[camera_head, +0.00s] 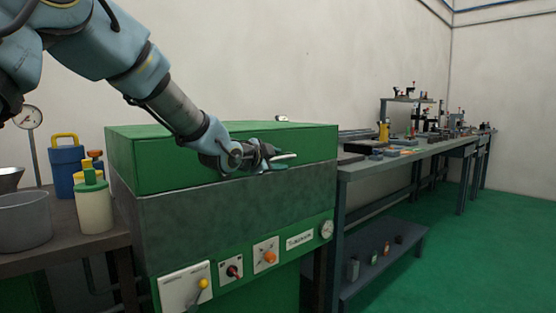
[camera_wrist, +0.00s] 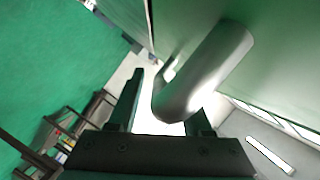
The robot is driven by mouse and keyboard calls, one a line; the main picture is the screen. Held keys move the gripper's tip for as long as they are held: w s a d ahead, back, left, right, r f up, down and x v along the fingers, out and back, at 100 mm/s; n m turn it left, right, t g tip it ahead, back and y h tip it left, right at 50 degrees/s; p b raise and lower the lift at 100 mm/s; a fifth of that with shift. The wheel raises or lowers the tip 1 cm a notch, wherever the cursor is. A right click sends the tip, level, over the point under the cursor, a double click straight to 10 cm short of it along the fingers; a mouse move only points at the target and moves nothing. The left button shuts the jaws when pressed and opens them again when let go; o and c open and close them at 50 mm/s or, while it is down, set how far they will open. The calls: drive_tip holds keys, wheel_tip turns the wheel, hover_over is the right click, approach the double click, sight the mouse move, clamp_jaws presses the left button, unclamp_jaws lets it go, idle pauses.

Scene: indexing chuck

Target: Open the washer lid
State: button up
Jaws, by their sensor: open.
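The washer has a green lid (camera_head: 150,155) lying flat and closed on a grey body (camera_head: 170,230). The lid's grey bar handle (camera_wrist: 207,72) is large in the wrist view, curving out from the green face. My gripper (camera_head: 278,160) is at the lid's front face, towards its right side. In the wrist view my gripper (camera_wrist: 168,92) is open, with one dark finger on each side of the handle's curved end. I cannot tell whether either finger touches it. In the head view my gripper hides most of the handle.
A control panel (camera_head: 245,262) with a yellow-knobbed lever (camera_head: 202,284) is below the lid. A side table at left holds a grey pot (camera_head: 25,222), a cream bottle (camera_head: 94,208) and a blue container (camera_head: 66,168). A long workbench (camera_head: 400,158) stands at right. Green floor is clear at lower right.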

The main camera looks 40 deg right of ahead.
drive_tip(key=shift+d, duration=0.1)
drive_tip(key=shift+c, duration=0.4)
clamp_jaws()
idle(1.0)
